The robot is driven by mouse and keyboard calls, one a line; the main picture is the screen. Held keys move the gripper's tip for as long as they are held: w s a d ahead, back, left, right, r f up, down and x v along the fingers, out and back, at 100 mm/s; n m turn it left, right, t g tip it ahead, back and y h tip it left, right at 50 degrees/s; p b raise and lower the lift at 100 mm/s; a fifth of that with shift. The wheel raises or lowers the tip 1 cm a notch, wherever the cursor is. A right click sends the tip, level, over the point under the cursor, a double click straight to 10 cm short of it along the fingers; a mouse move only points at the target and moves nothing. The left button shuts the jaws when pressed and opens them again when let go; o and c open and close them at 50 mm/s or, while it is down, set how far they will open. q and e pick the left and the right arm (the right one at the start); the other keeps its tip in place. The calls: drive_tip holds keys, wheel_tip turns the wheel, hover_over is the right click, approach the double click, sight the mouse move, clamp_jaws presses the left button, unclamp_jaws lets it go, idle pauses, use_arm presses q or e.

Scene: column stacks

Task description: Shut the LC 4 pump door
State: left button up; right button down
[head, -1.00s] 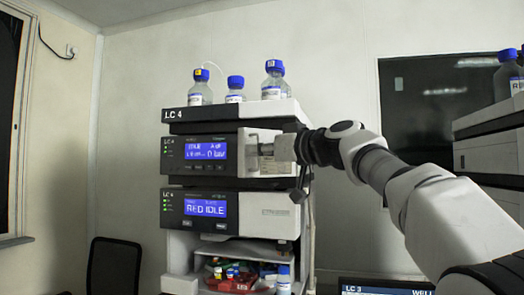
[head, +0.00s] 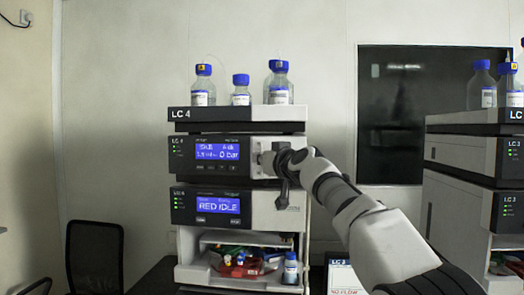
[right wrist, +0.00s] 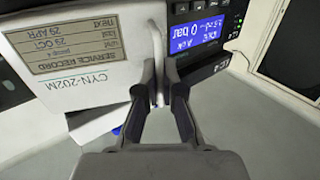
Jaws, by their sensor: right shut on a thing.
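The LC 4 pump module (head: 218,166), with a blue screen reading 0 bar, sits under the LC 4 top tray. Its pale door (head: 262,144) is at the right of the screen, partly hidden by my right gripper (head: 267,160). In the right wrist view, which is upside down, the door (right wrist: 105,76) carries a service record label and "CYN-202M". The right gripper (right wrist: 160,82) is shut on the door near its screen-side edge. The door looks close to the module front (right wrist: 200,62); whether it is fully flush is unclear. My left gripper is out of view.
Bottles with blue caps (head: 279,85) stand on top of the stack. Another column (head: 460,180) stands at the right, behind my right arm. A black chair (head: 95,255) is at the left.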

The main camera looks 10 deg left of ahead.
idle(0.3)
drive_tip(key=c, duration=1.6)
unclamp_jaws()
drive_tip(key=shift+s, duration=0.1)
